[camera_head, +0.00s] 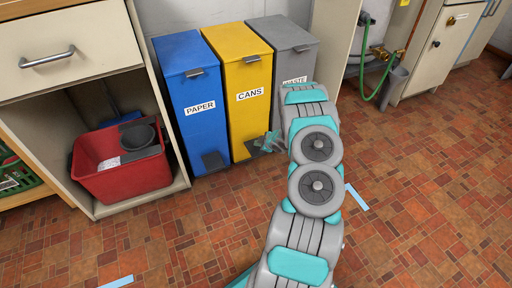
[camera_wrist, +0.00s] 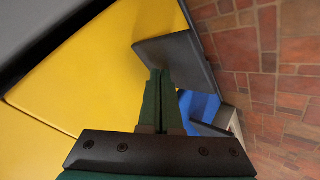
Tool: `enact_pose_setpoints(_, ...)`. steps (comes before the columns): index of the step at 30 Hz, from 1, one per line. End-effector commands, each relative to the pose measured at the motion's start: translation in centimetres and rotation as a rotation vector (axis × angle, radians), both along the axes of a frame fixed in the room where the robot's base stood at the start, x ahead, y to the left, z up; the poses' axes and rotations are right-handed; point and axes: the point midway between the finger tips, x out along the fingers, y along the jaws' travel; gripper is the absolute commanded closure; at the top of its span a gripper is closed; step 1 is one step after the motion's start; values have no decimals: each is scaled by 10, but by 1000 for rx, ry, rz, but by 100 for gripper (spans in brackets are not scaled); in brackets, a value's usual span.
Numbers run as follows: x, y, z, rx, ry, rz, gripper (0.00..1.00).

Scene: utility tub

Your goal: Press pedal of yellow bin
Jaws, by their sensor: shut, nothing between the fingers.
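The yellow bin (camera_head: 243,85), labelled CANS, stands between a blue bin and a grey bin. Its dark pedal (camera_head: 254,148) sticks out low at the front and is partly hidden by my gripper. My gripper (camera_head: 268,142) is shut and empty, right at the pedal in the head view. In the wrist view the shut fingertips (camera_wrist: 159,72) overlap the lower edge of the dark pedal (camera_wrist: 177,58), with the yellow bin's front (camera_wrist: 95,75) behind. I cannot tell whether they touch the pedal or whether it is pressed down.
The blue PAPER bin (camera_head: 192,105) with its own pedal (camera_head: 213,161) stands left. The grey WASTE bin (camera_head: 290,52) stands right, partly behind my arm. A red tub (camera_head: 122,180) sits in the open cabinet at left. The tiled floor (camera_head: 420,170) at right is mostly clear.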

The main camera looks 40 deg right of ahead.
Motion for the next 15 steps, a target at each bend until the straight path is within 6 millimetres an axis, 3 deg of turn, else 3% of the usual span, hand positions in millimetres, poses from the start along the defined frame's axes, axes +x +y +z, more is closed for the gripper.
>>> enact_pose_setpoints(15,-1,1,-8,2,3,-1,100)
